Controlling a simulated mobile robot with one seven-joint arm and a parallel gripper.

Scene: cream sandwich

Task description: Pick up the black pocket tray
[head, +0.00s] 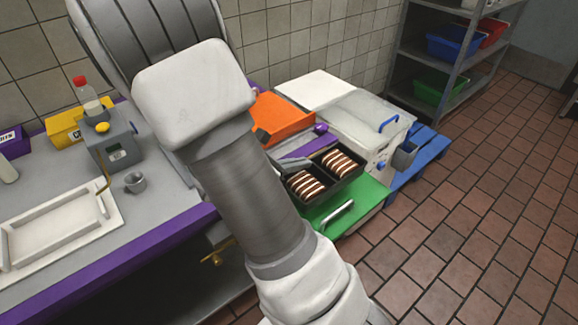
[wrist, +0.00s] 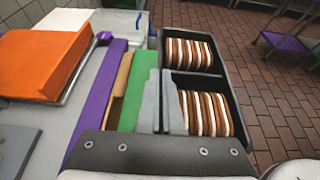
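The black pocket tray (head: 319,198) has two pockets, each with a row of brown-and-white cream sandwiches (head: 306,184). It is over the green top beside the counter's end. In the wrist view the tray (wrist: 206,79) fills the right side, its pockets one behind the other. My gripper (wrist: 162,90) is at the tray's near left side. Its two grey fingers are close together, one on each side of the tray's left wall, and appear shut on it. The right finger reaches into the near pocket beside the sandwiches. In the head view my arm partly hides the gripper (head: 292,165).
The green top (head: 362,195) carries a metal handle. Open brick floor (head: 470,225) lies to the right.

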